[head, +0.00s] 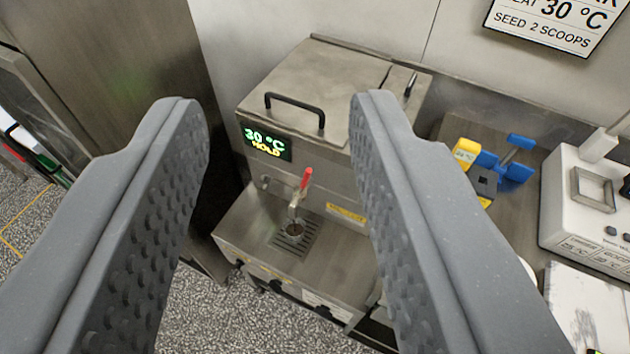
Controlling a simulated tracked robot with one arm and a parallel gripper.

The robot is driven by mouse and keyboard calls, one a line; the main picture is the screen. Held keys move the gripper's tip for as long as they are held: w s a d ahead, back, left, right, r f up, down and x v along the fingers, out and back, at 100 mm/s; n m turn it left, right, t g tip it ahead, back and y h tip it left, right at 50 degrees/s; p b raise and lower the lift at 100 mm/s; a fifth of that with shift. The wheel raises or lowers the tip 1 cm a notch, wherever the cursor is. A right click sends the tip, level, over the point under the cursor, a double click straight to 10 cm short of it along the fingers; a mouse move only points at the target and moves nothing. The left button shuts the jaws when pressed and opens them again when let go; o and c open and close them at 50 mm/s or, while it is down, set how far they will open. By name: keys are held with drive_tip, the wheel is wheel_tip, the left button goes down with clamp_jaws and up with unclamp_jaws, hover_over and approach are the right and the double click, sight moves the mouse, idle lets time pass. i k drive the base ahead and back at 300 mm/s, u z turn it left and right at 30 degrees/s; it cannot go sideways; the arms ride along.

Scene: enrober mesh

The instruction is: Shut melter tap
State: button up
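The melter (325,85) is a steel box with a black lid handle and a green display reading 30 °C HOLD, in the middle of the head view. Its tap (294,205) sits on the front face, with a red-tipped lever (305,180) pointing up. Below the spout is a drip grate (297,236) with a small dark round spot; I cannot tell whether anything is flowing. My gripper (275,105) is open and empty. Its two grey fingers frame the melter from the near side, and the tap lies between and beyond them, untouched.
A tall steel cabinet (120,60) stands close on the left. On the right bench are blue and yellow tools (495,165) and a white machine (585,205). A sign (555,20) hangs on the wall. Speckled floor (225,310) shows below.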

sight(306, 176)
drive_tip(key=k, duration=1.3)
drive_tip(key=z, duration=0.4)
drive_tip(key=i, duration=1.65)
drive_tip(key=u, duration=0.6)
